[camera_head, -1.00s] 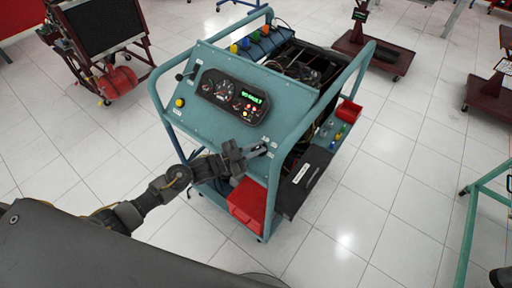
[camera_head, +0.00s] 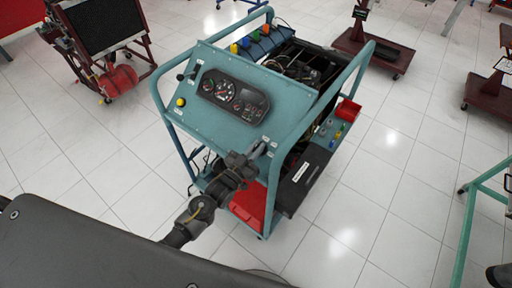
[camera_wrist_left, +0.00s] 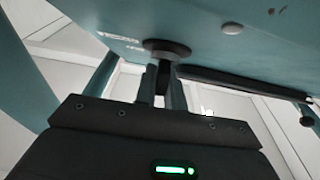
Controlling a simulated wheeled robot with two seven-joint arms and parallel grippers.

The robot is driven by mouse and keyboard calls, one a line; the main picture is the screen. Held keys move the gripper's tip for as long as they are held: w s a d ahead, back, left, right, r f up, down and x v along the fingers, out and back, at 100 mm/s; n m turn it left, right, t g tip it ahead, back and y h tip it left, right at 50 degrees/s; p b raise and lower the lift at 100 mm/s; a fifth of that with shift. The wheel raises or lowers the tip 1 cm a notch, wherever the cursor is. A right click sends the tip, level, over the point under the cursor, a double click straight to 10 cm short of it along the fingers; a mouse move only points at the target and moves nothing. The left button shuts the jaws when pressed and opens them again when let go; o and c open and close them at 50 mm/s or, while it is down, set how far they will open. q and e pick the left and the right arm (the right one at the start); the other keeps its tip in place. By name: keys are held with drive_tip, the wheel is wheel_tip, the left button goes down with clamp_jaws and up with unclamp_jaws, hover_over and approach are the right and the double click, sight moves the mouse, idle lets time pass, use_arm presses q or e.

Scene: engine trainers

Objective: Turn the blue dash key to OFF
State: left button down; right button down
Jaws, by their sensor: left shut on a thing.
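The blue engine trainer (camera_head: 220,125) stands in front of me with a sloped dash panel. My left gripper (camera_head: 262,149) is at the lower right part of the panel. In the left wrist view, its two fingers (camera_wrist_left: 162,88) are shut on the dark dash key (camera_wrist_left: 164,72), just below a round dark key switch (camera_wrist_left: 166,49) on the panel. The gripper hides the key in the head view, and the key's position marks are not readable.
The trainer's blue tube frame (camera_head: 296,128) rises just right of my left gripper. A red tray (camera_head: 249,204) and a dark flat box (camera_head: 302,180) sit below. A yellow button (camera_head: 181,101) is on the panel's left.

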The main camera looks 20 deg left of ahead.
idle(0.4)
use_arm(q)
drive_tip(key=c, duration=1.5)
unclamp_jaws()
drive_tip(key=shift+s+a+f, duration=0.15)
drive_tip(key=shift+s+f, duration=0.05)
drive_tip(key=shift+s, duration=0.2)
drive_tip(key=shift+b+v, duration=1.6)
drive_tip(key=shift+v, duration=3.3)
